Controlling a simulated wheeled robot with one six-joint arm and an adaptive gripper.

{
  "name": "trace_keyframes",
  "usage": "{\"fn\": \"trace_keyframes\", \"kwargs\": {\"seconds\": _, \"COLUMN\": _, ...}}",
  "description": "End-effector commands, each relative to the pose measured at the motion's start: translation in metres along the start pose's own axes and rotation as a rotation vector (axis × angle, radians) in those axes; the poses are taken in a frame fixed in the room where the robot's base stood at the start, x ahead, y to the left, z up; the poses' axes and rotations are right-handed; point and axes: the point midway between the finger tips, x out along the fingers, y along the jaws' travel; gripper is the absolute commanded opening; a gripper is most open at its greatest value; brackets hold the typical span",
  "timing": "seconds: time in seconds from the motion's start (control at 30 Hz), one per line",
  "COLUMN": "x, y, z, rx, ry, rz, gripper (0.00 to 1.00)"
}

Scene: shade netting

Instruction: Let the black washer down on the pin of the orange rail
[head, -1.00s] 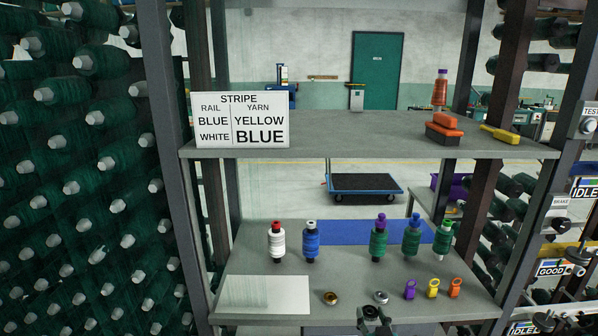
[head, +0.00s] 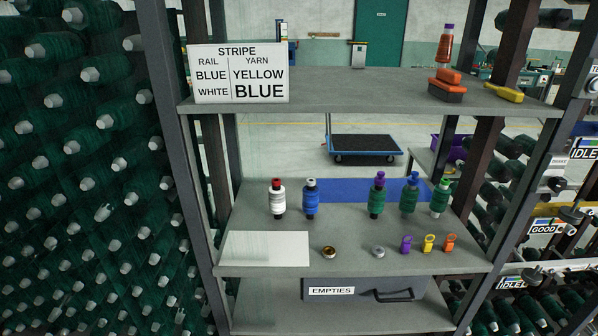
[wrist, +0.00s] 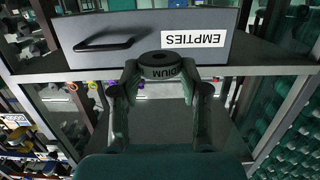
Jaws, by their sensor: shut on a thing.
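The black washer (wrist: 150,71) is a thick dark ring with a central hole and pale lettering that partly reads "DIUM". It shows in the wrist view, between the fingers of my gripper (wrist: 163,79), which is shut on it. The washer is in front of the grey drawer marked EMPTIES in that view, and I cannot tell the gap between them. Neither my gripper nor the washer shows in the head view. I cannot make out an orange rail or its pin in either current view.
The middle shelf (head: 345,258) carries several yarn spools, small metal parts, coloured clips and a white sheet (head: 265,248). The EMPTIES drawer (head: 365,289) is below it.

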Motion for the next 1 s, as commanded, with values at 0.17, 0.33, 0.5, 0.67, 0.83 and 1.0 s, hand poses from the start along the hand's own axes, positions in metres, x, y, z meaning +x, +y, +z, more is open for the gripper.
{"fn": "trace_keyframes", "kwargs": {"seconds": 0.17, "x": -0.028, "y": 0.001, "z": 0.04, "rx": 0.0, "ry": -0.001, "rz": 0.001, "gripper": 0.08}}
{"fn": "trace_keyframes", "kwargs": {"seconds": 0.33, "x": -0.036, "y": 0.001, "z": 0.05, "rx": 0.001, "ry": 0.002, "rz": 0.002, "gripper": 0.08}}
{"fn": "trace_keyframes", "kwargs": {"seconds": 0.5, "x": -0.036, "y": 0.001, "z": 0.05, "rx": 0.001, "ry": 0.002, "rz": 0.002, "gripper": 0.08}}
{"fn": "trace_keyframes", "kwargs": {"seconds": 0.67, "x": -0.036, "y": 0.001, "z": 0.05, "rx": 0.001, "ry": 0.002, "rz": 0.002, "gripper": 0.08}}
{"fn": "trace_keyframes", "kwargs": {"seconds": 0.83, "x": -0.036, "y": 0.001, "z": 0.05, "rx": 0.001, "ry": 0.002, "rz": 0.001, "gripper": 0.08}}
{"fn": "trace_keyframes", "kwargs": {"seconds": 1.0, "x": -0.029, "y": 0.001, "z": 0.043, "rx": 0.001, "ry": 0.005, "rz": 0.002, "gripper": 0.08}}
